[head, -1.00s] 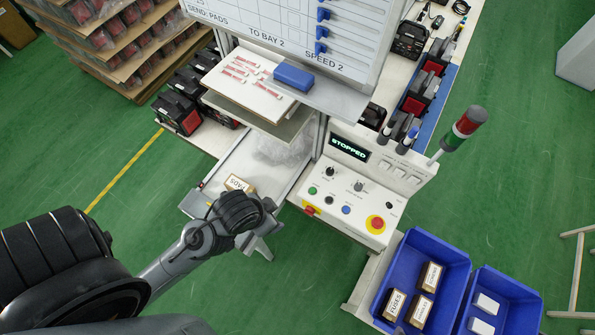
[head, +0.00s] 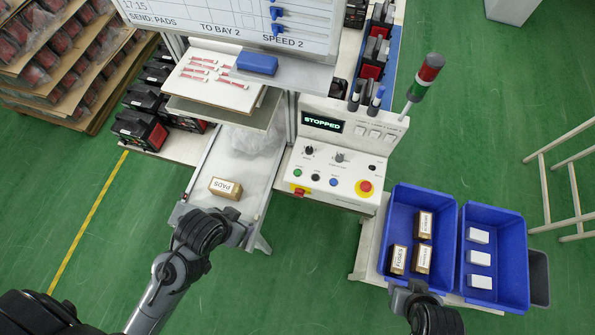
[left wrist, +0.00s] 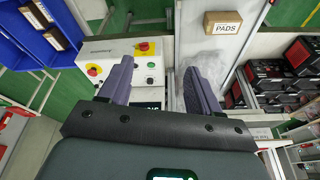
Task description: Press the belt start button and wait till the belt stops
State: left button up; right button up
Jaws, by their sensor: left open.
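The white control panel (head: 335,175) carries a lit display (head: 323,122) reading STOPPED. On its face are a green button (head: 297,177), a black one, a blue button (head: 333,182), black knobs and a red emergency stop (head: 365,187) on yellow. Their labels are too small to read. A box marked PADS (head: 225,188) lies on the belt (head: 250,170). My left gripper (left wrist: 160,85) is open and empty in the left wrist view; the green button (left wrist: 151,65) shows between its fingers, apart from them. In the head view its fingers are hidden. My right gripper (head: 405,292) is partly visible near the blue bins.
Two blue bins (head: 450,225) stand right of the panel, holding brown and white boxes. A red-green signal lamp (head: 425,78) rises behind the panel. A shelf with a blue block (head: 257,64) overhangs the belt. The whiteboard (head: 250,20) reads SEND: PADS, TO BAY 2, SPEED 2.

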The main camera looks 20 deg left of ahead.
pick_arm(q)
jog(key=c, duration=1.1)
grip_shut()
jog(key=shift+a, duration=0.1)
dwell(0.5)
